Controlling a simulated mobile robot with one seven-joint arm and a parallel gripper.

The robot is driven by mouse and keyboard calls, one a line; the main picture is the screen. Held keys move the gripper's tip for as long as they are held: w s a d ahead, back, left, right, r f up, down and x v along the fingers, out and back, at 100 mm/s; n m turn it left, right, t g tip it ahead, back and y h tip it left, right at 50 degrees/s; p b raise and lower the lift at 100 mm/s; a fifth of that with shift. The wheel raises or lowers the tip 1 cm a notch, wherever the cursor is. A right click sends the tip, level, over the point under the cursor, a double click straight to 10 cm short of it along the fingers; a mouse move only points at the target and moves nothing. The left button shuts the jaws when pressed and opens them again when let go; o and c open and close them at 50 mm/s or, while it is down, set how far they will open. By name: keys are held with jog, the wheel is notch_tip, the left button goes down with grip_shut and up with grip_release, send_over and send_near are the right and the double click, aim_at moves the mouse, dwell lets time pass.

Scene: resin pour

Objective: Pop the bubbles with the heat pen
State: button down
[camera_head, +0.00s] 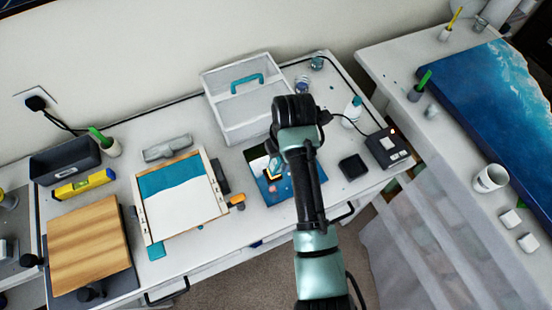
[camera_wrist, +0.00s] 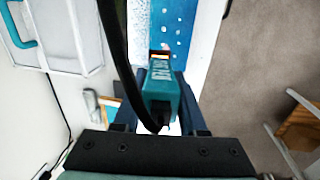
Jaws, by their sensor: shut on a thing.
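The teal heat pen (camera_wrist: 160,88) is held between the two dark fingers of my gripper (camera_wrist: 160,112). Its far end glows orange in the wrist view. A black cable loops in front of it. Beyond the tip is a blue and white panel (camera_wrist: 178,30) with small pale specks, perhaps bubbles. In the head view a blue panel (camera_head: 268,193) lies on the bench, partly hidden by my arm, with my gripper (camera_head: 274,168) above it. I cannot tell whether the tip touches the panel.
A control box (camera_head: 388,148) with a cable stands right of my arm, near a black pad (camera_head: 352,167). A white caddy (camera_head: 240,125) with a teal handle is behind. A framed teal-and-white panel (camera_head: 148,229) lies left. A large blue panel (camera_head: 480,100) is on the right table.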

jog(key=shift+w+d+b, duration=2.5)
jog(key=shift+d+b, duration=1.55)
jog(key=shift+d, duration=2.8)
jog(key=shift+s+d+p, duration=0.75)
jog(key=shift+s+p, duration=0.4)
jog(key=shift+s, duration=0.85)
jog(key=shift+s+a+p, duration=1.45)
jog(key=shift+a+p, duration=0.5)
jog(key=shift+a, duration=2.05)
jog(key=shift+s+a+p, duration=1.4)
jog(key=shift+a+p, duration=0.55)
jog(key=shift+a, duration=2)
notch_tip(320, 180, up, 8)
jog(key=s+d+p, duration=0.1)
jog(key=p, duration=0.1)
jog(key=shift+d+p, duration=0.15)
jog(key=shift+p, duration=0.15)
